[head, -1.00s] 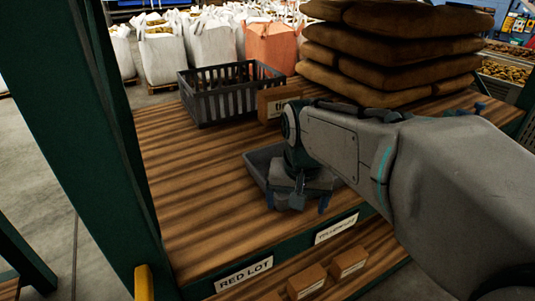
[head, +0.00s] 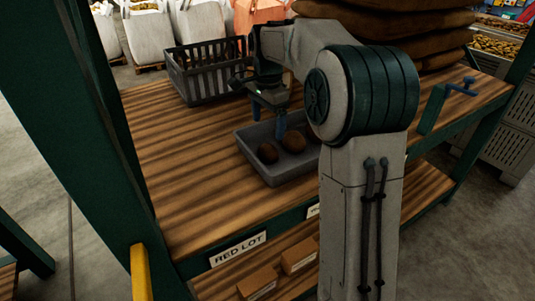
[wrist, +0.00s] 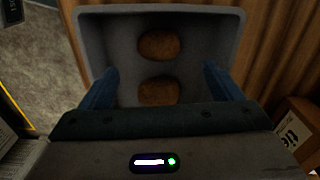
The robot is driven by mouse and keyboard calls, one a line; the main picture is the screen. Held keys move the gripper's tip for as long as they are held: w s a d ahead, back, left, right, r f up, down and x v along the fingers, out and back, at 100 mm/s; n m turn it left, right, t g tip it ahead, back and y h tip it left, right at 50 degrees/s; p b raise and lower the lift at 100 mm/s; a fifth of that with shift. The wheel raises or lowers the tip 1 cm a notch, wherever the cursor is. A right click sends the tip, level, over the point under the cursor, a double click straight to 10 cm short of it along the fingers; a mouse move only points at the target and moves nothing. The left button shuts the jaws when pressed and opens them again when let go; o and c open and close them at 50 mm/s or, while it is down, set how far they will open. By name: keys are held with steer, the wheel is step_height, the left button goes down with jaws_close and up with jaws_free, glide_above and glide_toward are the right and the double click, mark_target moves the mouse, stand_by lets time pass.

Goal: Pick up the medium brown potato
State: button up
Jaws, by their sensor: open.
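Two brown potatoes lie in a grey tray (head: 300,174) on the wooden bench. In the head view one potato (head: 267,153) is on the left and darker, the other (head: 293,142) on the right. They also show in the wrist view, one farther up (wrist: 159,45) and one lower (wrist: 159,92). They look alike in size, so I cannot tell which is medium. My gripper (head: 268,120) is open and empty above the tray's far side. In the wrist view its blue fingers stand either side of the lower potato, with clear gaps. My arm hides the tray's right end.
A dark slatted crate (head: 207,78) stands behind the tray, close to my gripper. Stacked brown sacks (head: 435,35) are at the back right. A green post (head: 85,110) rises at the left. The bench is clear left of the tray.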

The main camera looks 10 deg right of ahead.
mark_target(268, 147)
step_height(268, 147, down, 9)
steer(key=shift+s+d+f, duration=0.1)
steer(key=c, duration=1.1)
